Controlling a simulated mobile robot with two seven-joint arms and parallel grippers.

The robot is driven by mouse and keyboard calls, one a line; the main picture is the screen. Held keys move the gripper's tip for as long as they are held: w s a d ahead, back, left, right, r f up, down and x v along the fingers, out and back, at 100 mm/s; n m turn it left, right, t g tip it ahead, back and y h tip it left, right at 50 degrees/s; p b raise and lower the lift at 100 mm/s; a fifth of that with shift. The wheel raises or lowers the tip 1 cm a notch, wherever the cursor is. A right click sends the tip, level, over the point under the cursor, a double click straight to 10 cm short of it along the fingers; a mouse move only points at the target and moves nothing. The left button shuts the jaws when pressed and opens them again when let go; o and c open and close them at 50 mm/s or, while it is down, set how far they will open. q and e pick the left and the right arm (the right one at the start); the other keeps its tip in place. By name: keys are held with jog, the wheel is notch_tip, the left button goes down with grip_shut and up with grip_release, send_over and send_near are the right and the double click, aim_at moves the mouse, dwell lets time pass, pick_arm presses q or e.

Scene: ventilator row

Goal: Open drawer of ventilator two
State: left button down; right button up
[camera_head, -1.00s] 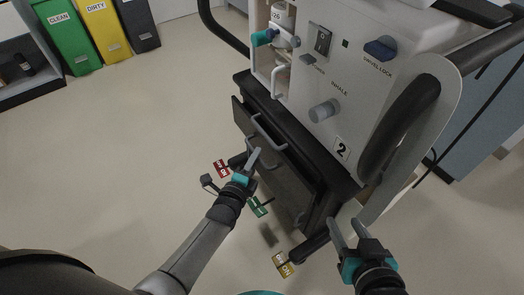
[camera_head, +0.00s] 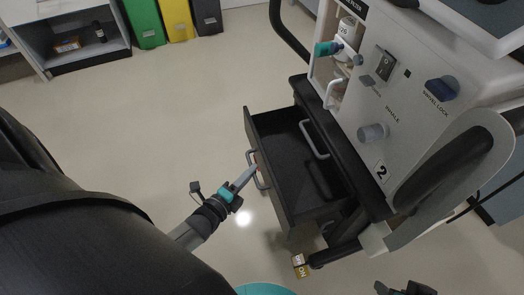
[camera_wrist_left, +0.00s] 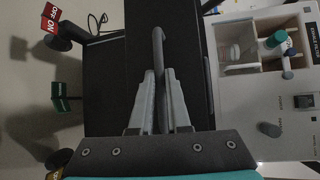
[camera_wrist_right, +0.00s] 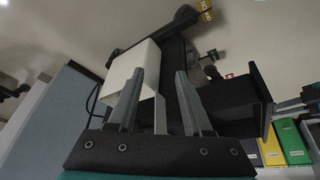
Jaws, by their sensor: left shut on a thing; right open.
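Ventilator two (camera_head: 410,120) is a white unit with a "2" label on a dark cart at the right of the head view. Its dark drawer (camera_head: 252,130) stands pulled out to the left, with its dark inside showing. My left gripper (camera_head: 254,170) is at the drawer front, shut on the grey drawer handle (camera_head: 265,184). In the left wrist view the handle bar (camera_wrist_left: 159,50) runs between the fingers. My right gripper (camera_wrist_right: 160,85) is open and empty in the right wrist view. In the head view only part of it shows at the lower right edge.
A second grey handle (camera_head: 315,140) is on the cart above the drawer. A yellow tag (camera_head: 301,266) is by a caster below; red (camera_wrist_left: 51,17) and green (camera_wrist_left: 62,97) tags show in the left wrist view. Bins and a shelf stand far back. The floor on the left is clear.

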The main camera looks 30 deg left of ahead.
pick_arm(q)
jog(key=shift+s+a, duration=0.65)
jog(key=shift+s, duration=0.1)
pick_arm(e)
jog(key=shift+f, duration=0.35)
pick_arm(q)
jog(key=c, duration=0.9)
grip_release()
jog(key=s+r+p, duration=0.2)
jog(key=s+p, duration=0.2)
jog(key=s, duration=1.1)
jog(key=shift+a+r, duration=0.2)
jog(key=shift+a, duration=0.2)
pick_arm(e)
notch_tip(320, 180, down, 9)
jog(key=s+g, duration=0.1)
jog(key=shift+s+r+g, duration=0.2)
jog(key=shift+s+g, duration=0.1)
